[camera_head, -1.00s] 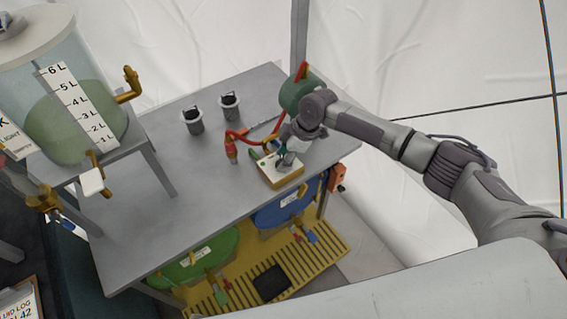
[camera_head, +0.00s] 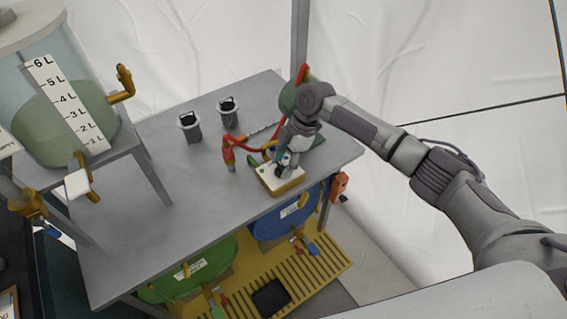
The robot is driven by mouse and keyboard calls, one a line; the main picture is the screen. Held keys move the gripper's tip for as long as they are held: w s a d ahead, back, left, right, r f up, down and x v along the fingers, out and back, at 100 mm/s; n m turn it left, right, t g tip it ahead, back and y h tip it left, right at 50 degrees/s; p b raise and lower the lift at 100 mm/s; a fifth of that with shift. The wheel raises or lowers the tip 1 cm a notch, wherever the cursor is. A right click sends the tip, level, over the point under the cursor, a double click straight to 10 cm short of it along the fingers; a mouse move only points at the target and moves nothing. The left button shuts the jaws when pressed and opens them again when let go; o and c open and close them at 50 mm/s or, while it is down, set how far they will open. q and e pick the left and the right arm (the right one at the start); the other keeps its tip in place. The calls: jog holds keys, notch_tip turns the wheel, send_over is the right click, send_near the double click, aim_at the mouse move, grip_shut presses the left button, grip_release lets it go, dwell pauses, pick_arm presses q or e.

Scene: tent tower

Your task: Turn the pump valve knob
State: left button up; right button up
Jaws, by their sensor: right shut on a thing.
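The pump box (camera_head: 269,178), with a white top and a yellow base, sits on the grey table near its right front edge. My right gripper (camera_head: 283,171) reaches down onto the top of this box from the upper right. It is shut on the pump valve knob, which is mostly hidden by the fingers. A red hose (camera_head: 262,147) and a red-orange fitting (camera_head: 229,156) lie just behind and left of the box. My left gripper is not in view.
Two grey cups with black tops (camera_head: 189,125) stand at the back of the grey table (camera_head: 190,205). A tank with a litre scale (camera_head: 66,104) stands at the left. Blue (camera_head: 285,222) and green (camera_head: 190,271) containers sit below on a yellow slatted rack (camera_head: 322,262).

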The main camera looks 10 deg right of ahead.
jog(key=o, duration=1.2)
jog(key=shift+c, duration=0.2)
